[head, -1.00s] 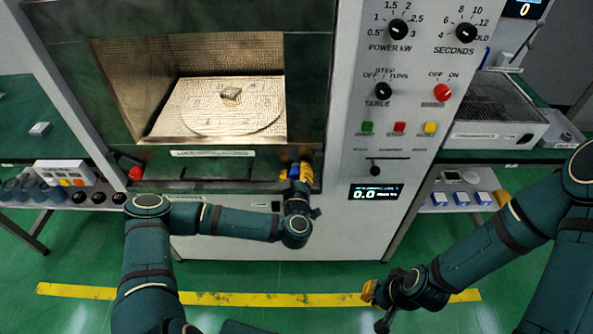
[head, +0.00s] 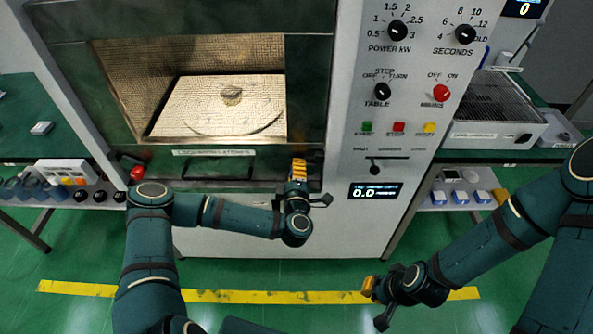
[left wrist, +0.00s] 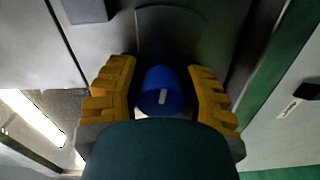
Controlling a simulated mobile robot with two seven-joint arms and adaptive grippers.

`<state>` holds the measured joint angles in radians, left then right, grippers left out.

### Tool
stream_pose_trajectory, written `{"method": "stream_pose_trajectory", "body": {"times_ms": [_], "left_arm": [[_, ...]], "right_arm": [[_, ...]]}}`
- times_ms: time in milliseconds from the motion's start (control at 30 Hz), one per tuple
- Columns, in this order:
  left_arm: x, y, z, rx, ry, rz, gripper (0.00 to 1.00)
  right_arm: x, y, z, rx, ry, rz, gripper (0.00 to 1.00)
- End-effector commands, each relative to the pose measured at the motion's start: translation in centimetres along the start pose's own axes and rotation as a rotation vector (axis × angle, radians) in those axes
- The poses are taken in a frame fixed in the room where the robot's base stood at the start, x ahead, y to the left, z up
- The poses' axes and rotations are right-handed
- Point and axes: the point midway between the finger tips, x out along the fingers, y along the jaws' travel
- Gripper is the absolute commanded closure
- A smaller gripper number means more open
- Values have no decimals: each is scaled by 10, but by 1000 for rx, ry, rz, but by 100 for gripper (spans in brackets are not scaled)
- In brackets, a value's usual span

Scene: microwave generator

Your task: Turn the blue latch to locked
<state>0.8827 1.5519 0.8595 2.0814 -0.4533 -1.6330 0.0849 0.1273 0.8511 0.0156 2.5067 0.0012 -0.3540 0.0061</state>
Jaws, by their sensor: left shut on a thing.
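The blue latch (left wrist: 160,88) is a round knob with a short white mark on its face, seen in the left wrist view.
A red latch (head: 137,172) is at the door's lower left. The control panel (head: 400,110) with knobs and buttons rises right of the door. Side benches stand left and right. The floor in front, with a yellow stripe (head: 240,299), is clear.

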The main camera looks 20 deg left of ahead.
Motion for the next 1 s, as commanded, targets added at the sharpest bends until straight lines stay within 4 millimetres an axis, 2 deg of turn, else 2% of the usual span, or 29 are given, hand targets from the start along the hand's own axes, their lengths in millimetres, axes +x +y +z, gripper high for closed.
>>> {"method": "stream_pose_trajectory", "body": {"times_ms": [500,700,1000], "left_arm": [[0,-1,1,-460,-2,-3,97],[0,0,0,-578,-2,-2,97],[0,2,1,-666,-3,-1,97]], "right_arm": [[10,4,4,-3,-9,-1,100],[12,5,6,-4,-12,-1,100],[14,5,6,-4,-13,-1,100]]}}
